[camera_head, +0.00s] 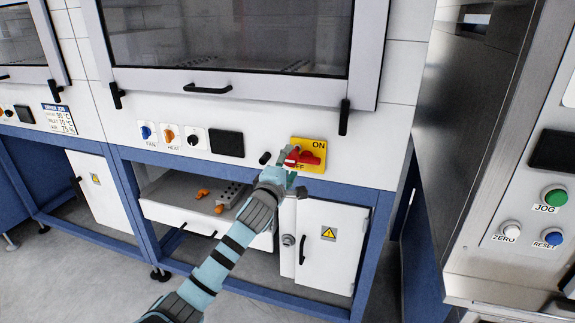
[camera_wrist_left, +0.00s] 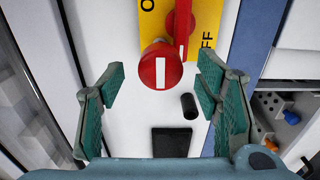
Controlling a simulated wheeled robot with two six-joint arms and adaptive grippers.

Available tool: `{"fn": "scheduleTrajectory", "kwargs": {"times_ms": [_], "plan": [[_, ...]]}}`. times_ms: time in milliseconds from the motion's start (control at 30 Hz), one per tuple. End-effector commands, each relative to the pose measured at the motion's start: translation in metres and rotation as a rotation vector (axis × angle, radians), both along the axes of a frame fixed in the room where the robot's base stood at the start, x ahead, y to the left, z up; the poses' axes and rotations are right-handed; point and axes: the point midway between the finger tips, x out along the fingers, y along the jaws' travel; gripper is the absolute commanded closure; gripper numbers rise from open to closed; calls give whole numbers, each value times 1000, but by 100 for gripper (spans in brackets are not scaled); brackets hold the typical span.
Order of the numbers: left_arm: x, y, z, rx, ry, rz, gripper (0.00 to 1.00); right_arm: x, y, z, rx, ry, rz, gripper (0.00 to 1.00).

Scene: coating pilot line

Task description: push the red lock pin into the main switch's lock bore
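The main switch is a red rotary handle (camera_head: 311,157) on a yellow ON/OFF plate (camera_head: 318,144) on the dryer's white front. A red round head with a white bar, seemingly the lock pin (camera_wrist_left: 160,66), shows in the left wrist view at the plate's edge. In the head view the pin (camera_head: 292,156) shows at the plate's left side. My left gripper (camera_head: 286,170) is close in front of it. In the left wrist view its fingers (camera_wrist_left: 162,80) stand open either side of the head, with gaps. The lock bore and the pin's depth are hidden.
A black knob (camera_head: 265,157) sits just left of the switch, and a black display (camera_head: 227,143) farther left. Below are an open drawer (camera_head: 180,213) with orange items and a white cabinet door (camera_head: 328,245). A steel machine (camera_head: 470,130) stands at the right.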

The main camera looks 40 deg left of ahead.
Motion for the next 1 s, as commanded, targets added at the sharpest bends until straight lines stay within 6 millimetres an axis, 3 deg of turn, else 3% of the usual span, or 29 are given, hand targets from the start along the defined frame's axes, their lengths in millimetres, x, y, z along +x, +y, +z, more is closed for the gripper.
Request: {"fn": "scheduleTrajectory", "kwargs": {"times_ms": [233,500,633,1000], "plan": [[-13,-4,-1,4,1,0,42,0,-2,0,-2,0,1,34],[-80,-28,-1,4,4,-2,42,0,-1,0,-1,0,0,34],[-104,-37,-1,3,3,-1,42,0,-1,0,-1,0,0,34],[-113,-40,-1,0,1,0,42,0,0,0,0,0,0,34]]}}
